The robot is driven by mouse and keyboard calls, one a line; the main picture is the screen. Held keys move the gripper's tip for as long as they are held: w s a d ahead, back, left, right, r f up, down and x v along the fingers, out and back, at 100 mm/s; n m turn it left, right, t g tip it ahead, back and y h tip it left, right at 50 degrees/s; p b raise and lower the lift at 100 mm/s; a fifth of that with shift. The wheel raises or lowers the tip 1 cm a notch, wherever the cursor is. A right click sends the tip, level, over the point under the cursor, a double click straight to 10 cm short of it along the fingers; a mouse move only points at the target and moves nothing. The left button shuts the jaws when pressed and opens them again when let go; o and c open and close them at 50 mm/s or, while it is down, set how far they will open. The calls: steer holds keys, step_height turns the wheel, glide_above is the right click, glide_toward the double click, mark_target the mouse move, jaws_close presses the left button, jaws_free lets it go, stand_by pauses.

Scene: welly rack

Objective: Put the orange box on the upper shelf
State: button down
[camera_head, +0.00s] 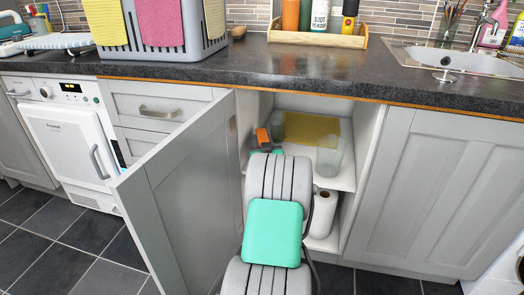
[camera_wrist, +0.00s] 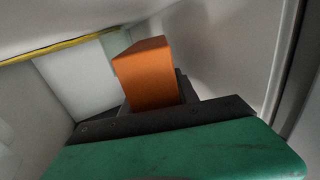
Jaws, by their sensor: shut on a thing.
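The orange box (camera_head: 262,136) is in my gripper (camera_head: 257,145), inside the open cupboard at the left side of its opening. In the wrist view the orange box (camera_wrist: 147,76) stands out from the dark jaws of my gripper (camera_wrist: 152,104), which are shut on it. The white upper shelf (camera_head: 341,179) spans the cupboard. The box appears above the level of this shelf. My arm hides part of the shelf's left side, and I cannot tell whether the box touches it.
The open cupboard door (camera_head: 187,190) is close on the left of my arm. The worktop (camera_head: 300,65) overhangs the opening.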

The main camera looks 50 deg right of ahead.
steer(key=shift+f+b, duration=0.75)
steer(key=shift+f, duration=1)
steer(key=c, duration=0.9)
jaws_free()
steer(key=shift+r, duration=0.1)
steer(key=shift+r+p, duration=0.25)
steer(key=shift+p, duration=0.15)
steer(key=p+v, duration=0.1)
steer(key=v, duration=1.1)
steer(key=shift+p, duration=0.3)
